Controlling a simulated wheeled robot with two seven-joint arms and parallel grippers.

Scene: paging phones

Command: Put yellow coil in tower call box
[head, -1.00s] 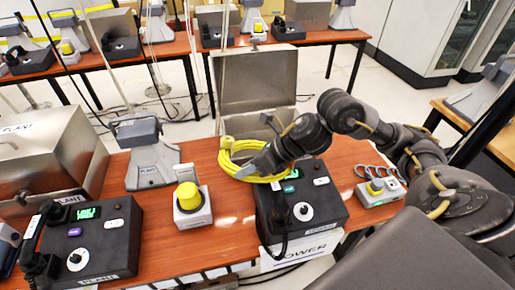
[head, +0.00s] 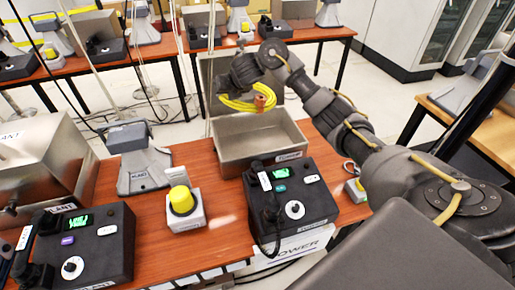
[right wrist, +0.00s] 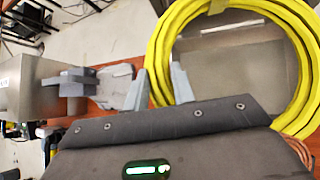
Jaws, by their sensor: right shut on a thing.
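The yellow coil (head: 238,106) hangs in the air above the tower call box (head: 262,158), over its rear part. The box is an open metal case on the wooden table, with its lid (head: 206,80) raised behind and partly hidden by my arm and the coil. My right gripper (right wrist: 162,85) is shut on the coil's near-left edge, and the coil (right wrist: 162,50) stands out beyond the fingers in the right wrist view. In the head view my wrist hides the fingers. My left gripper is not in view.
A black tower phone (head: 292,198) stands just in front of the box. A yellow-topped beacon (head: 182,205) and a grey horn speaker (head: 140,165) stand to the left. A plant box (head: 45,155) and plant phone (head: 85,240) lie farther left.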

